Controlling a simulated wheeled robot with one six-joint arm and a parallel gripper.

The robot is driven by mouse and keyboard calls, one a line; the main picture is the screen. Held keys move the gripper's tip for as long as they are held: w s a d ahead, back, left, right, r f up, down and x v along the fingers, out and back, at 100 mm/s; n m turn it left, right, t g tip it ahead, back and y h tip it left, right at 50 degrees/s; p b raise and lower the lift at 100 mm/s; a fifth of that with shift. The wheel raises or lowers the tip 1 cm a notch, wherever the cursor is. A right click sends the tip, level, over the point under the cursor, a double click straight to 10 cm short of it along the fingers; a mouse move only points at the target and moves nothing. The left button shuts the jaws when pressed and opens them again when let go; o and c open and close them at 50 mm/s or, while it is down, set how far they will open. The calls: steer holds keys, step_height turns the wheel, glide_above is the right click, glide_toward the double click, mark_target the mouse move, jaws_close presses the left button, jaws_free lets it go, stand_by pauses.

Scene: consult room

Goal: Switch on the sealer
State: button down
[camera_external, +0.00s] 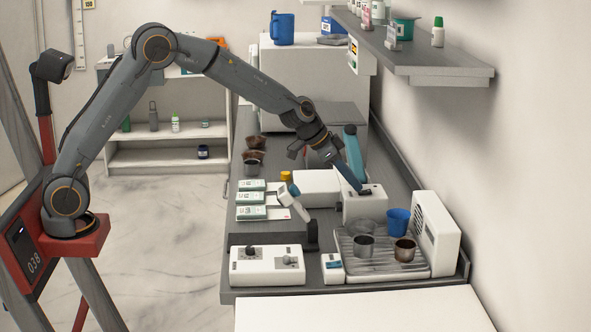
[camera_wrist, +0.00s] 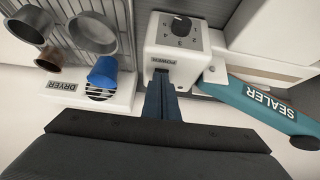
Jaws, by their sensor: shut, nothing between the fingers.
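The sealer (camera_external: 366,207) is a white box on the counter with a raised teal lever (camera_external: 353,150). In the wrist view the teal lever (camera_wrist: 245,93) carries the word SEALER and lies to the right of the white sealer box (camera_wrist: 182,62).
A dryer (camera_wrist: 100,92) with a metal rack holding metal cups and a blue cup (camera_external: 397,221) stands close beside the sealer. A white control box (camera_external: 267,266) is at the counter's front left. A wall shelf (camera_external: 420,62) overhangs the right.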

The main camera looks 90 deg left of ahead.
steer(key=shift+r, duration=0.55)
steer(key=shift+r+p, duration=0.3)
steer(key=shift+p, duration=0.1)
steer(key=b+v, duration=0.1)
steer(key=v, duration=1.1)
steer(key=shift+s, duration=0.5)
